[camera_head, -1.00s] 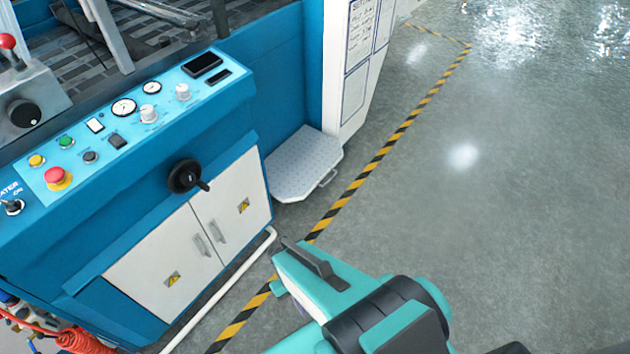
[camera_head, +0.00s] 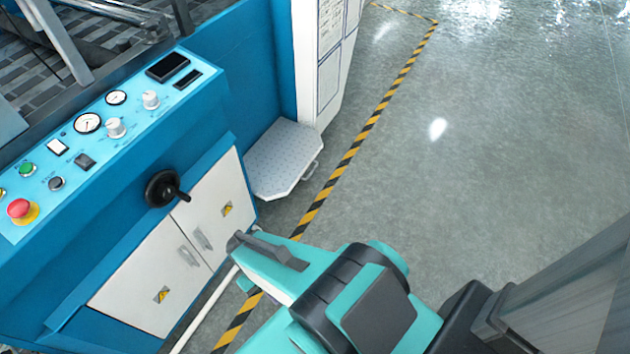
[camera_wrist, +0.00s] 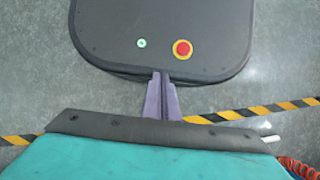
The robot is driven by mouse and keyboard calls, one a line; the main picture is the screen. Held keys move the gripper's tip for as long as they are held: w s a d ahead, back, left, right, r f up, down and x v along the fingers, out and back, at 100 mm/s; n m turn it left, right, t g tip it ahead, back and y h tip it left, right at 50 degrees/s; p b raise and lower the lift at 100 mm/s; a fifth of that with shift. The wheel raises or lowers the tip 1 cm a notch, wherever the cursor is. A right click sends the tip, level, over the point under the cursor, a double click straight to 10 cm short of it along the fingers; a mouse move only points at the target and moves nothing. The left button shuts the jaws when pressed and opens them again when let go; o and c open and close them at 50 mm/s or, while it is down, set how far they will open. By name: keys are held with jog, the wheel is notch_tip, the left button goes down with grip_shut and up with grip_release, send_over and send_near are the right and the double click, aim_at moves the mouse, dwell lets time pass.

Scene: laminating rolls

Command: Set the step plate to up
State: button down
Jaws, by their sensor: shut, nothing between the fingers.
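The step plate (camera_head: 284,156) is a pale grey, textured plate with cut corners. It lies about flat, low beside the blue machine, in the head view. The plate is not in the wrist view.
The blue machine's white doors (camera_head: 165,265) and black handwheel (camera_head: 163,188) stand left of my wrist. A white panel (camera_head: 318,65) rises behind the plate. A yellow-black floor line (camera_head: 348,157) runs past the plate. The floor to its right is clear.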

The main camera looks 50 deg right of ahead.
jog(key=shift+f, duration=0.1)
jog(key=w+d+f+m+t+y+b, duration=0.25)
jog(key=w+f+m+y+b, duration=0.45)
jog(key=w+f+m+b, duration=0.4)
jog(key=w+d+f+m+t+y+b, duration=0.3)
jog(key=w+d+f+m+t+b, duration=0.45)
jog(key=w+d, duration=0.45)
jog(key=w+d+f+m+t+b, duration=0.1)
jog(key=w+d+m+t+b, duration=0.2)
jog(key=d, duration=0.7)
jog(key=w+d+f+m+t+b, duration=0.1)
jog(key=d+m+t+b, duration=0.3)
jog(key=d, duration=0.5)
jog(key=s+d+m+t+h+b, duration=0.2)
jog(key=s+d+m+t, duration=0.1)
jog(key=d, duration=0.8)
jog(key=s+d+m+t+h+b, duration=0.3)
jog(key=d+m, duration=0.1)
jog(key=d, duration=0.7)
jog(key=shift+s+d+f+m+h, duration=0.15)
jog(key=shift+f+m+h, duration=0.1)
jog(key=shift+m+h, duration=0.1)
